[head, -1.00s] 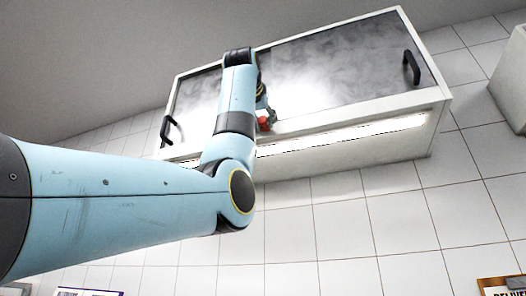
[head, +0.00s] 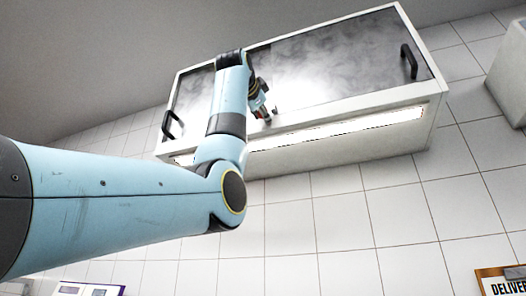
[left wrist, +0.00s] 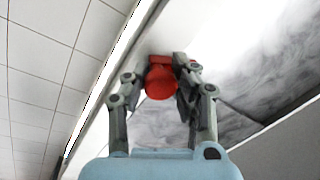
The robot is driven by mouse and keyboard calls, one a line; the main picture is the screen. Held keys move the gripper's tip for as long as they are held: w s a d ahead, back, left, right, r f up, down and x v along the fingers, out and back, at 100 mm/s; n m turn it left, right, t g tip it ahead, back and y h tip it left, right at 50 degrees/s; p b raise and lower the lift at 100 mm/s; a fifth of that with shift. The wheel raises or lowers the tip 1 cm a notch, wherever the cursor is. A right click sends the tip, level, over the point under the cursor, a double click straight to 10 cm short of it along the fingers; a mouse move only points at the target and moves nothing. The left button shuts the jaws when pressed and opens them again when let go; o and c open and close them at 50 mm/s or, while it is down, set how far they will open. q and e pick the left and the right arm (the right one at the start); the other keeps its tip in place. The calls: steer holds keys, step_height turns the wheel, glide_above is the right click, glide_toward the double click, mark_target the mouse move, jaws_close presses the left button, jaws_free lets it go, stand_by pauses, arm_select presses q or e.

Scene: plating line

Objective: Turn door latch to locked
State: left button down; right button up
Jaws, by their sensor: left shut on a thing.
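The red latch (left wrist: 160,84) shows in the left wrist view as a rounded red part at the cabinet's pale frame edge. My left gripper (left wrist: 166,66) has its two fingers closed on either side of it. In the head view the gripper (head: 263,112) is at the lower frame of the wall cabinet, and my arm hides part of the cabinet door (head: 335,62). How far the latch is turned cannot be told. My right gripper is in neither view.
Dark handles stick out at the cabinet's right (head: 409,61) and left (head: 172,125). A lit strip (head: 350,128) runs under the door. A pale box (head: 510,75) is at the right edge.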

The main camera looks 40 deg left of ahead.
arm_select(q)
steer(key=m, duration=0.2)
steer(key=m+h, duration=0.1)
steer(key=m, duration=0.2)
steer(key=shift+w+f+m, duration=0.1)
steer(key=shift+f+m, duration=0.1)
steer(key=shift+m, duration=0.1)
stand_by(0.4)
steer(key=c, duration=1.6)
jaws_free()
steer(key=o, duration=0.6)
steer(key=shift+r, duration=0.15)
steer(key=shift+s, duration=0.2)
steer(key=v, duration=1.1)
steer(key=shift+s+f, duration=0.3)
steer(key=shift+s, duration=0.05)
